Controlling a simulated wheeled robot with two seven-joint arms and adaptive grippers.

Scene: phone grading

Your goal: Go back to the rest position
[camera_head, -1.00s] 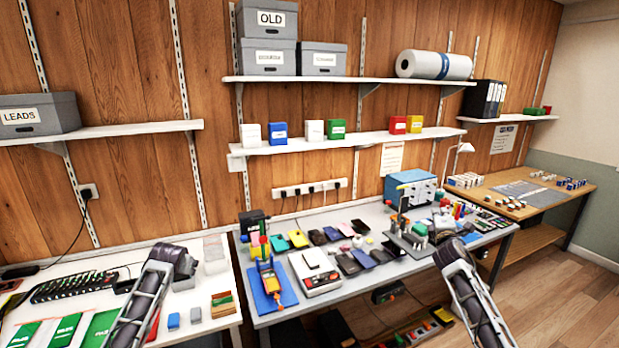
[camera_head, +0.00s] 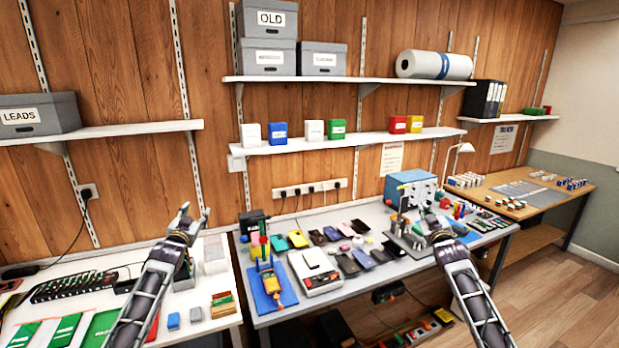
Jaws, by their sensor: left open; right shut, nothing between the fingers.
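My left gripper (camera_head: 196,215) is raised at the end of its arm, over the right side of the left white table (camera_head: 215,325). Its fingers are spread and point up, with nothing between them. My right gripper (camera_head: 431,212) is at the end of its arm, in front of the right part of the grey workbench (camera_head: 335,301). Its fingers are small in this view and hold nothing that I can see. Both arms reach up from the bottom of the picture and stand apart from each other.
The workbench carries several phones (camera_head: 348,265), a white device (camera_head: 316,272), a blue mat (camera_head: 268,290) and a blue box (camera_head: 411,188). A tool holder stands near my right gripper. A wooden table (camera_head: 519,187) is at the right. Open floor (camera_head: 571,290) lies at lower right.

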